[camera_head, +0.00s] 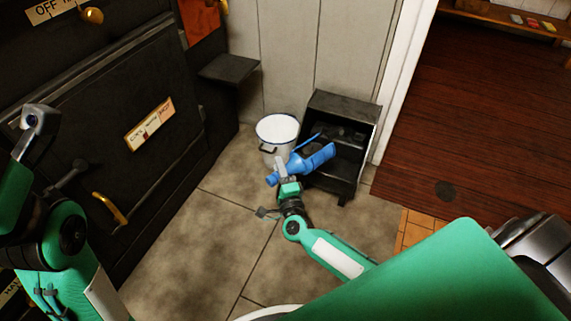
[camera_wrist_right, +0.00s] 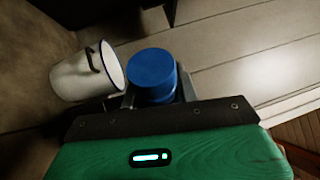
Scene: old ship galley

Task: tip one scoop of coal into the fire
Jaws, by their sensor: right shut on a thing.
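A blue scoop (camera_head: 318,158) shows at the front of the open black coal box (camera_head: 345,103). Dark lumps of coal (camera_head: 352,136) lie inside the box. My right gripper (camera_head: 286,180) is shut on the scoop's handle; its round blue end (camera_wrist_right: 152,70) sits between the fingers in the wrist view. I cannot tell whether the scoop holds coal or touches the box. The black stove (camera_head: 85,115) stands at left with its large front door closed, so no fire shows. My left gripper (camera_head: 38,122) is near the stove at far left; its jaw state is unclear.
A white bucket (camera_head: 277,128) stands left of the coal box, close to the scoop; it also shows in the wrist view (camera_wrist_right: 85,75). A dark shelf (camera_head: 229,68) juts from the stove side. A brass handle (camera_head: 110,210) sticks out at left. The tiled floor (camera_head: 200,245) is clear.

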